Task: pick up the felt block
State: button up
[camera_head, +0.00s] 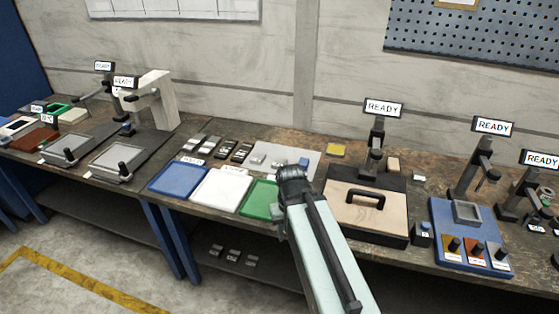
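I cannot tell for certain which item is the felt block. A small tan block (393,164) on the bench, right of the middle READY post, could be it. A flat yellow piece (336,150) lies further left near the wall, and a small blue piece (304,161) lies behind my arm's dark joint. My arm rises from the bottom centre to that joint, above the bench's front area. My gripper's fingers do not show, so their opening and anything held are hidden.
Blue (181,179), white (220,189) and green (259,199) trays line the front edge left of my arm. A case with a black handle (366,212) stands right of it. A blue base (468,228) with knobs and several READY posts stand further right.

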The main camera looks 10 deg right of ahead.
aim_at(304, 162)
jog(key=u, duration=0.2)
jog(key=i, duration=0.9)
jog(key=u, duration=0.9)
jog(key=i, duration=0.65)
jog(key=u, duration=0.1)
jog(key=k, duration=0.75)
jog(key=u, duration=0.25)
jog(key=i, duration=0.7)
jog(key=z, duration=0.15)
